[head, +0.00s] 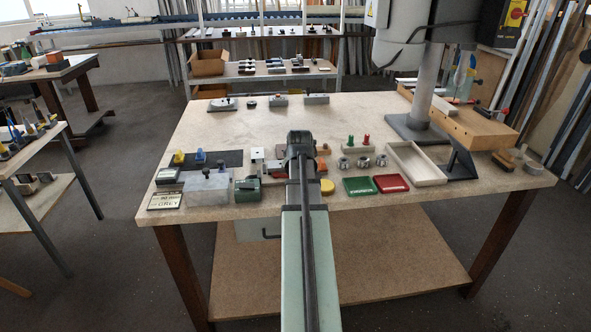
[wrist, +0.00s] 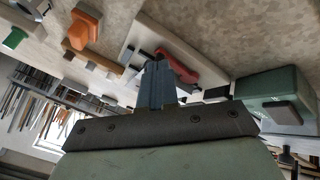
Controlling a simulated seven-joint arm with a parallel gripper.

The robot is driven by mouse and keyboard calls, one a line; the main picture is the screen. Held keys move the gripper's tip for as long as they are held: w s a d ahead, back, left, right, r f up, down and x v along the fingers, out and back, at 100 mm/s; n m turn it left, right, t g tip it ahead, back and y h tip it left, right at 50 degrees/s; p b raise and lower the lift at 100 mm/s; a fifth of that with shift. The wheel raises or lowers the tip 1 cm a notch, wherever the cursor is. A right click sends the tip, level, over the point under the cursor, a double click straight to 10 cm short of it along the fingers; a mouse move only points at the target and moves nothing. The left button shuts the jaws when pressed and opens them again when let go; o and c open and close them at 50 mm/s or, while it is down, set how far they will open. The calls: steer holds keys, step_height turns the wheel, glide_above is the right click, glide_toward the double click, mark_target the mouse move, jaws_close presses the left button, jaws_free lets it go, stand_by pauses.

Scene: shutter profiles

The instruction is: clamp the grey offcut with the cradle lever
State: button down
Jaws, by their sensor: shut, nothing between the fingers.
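My gripper (wrist: 157,82) shows in the wrist view with its dark fingers together and nothing between them. A red lever (wrist: 180,66) lies just beyond and beside the fingertips; I cannot tell whether they touch it. The lever sits over a pale cradle base (wrist: 143,36). In the head view my arm reaches over the bench and hides the fingers; part of the cradle area (head: 273,166) shows left of the arm. I cannot pick out the grey offcut with certainty; the fingers may hide it.
A green block (wrist: 270,97) stands close right in the wrist view; an orange part (wrist: 83,28) is left. In the head view, a grey box (head: 207,188), a green tray (head: 360,186), a red tray (head: 391,183) and a pale tray (head: 416,165) surround the arm.

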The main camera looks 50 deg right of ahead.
steer(key=shift+s+a, duration=0.3)
steer(key=shift+a, duration=0.2)
steer(key=shift+s+a+r, duration=0.1)
steer(key=shift+s+a, duration=0.25)
steer(key=shift+a, duration=0.3)
steer(key=shift+s+a+r, duration=0.1)
steer(key=shift+s+a, duration=0.2)
steer(key=shift+a, duration=0.3)
steer(key=s+d+v, duration=0.1)
steer(key=v, duration=0.9)
steer(key=shift+d, duration=0.4)
steer(key=shift+r, duration=0.1)
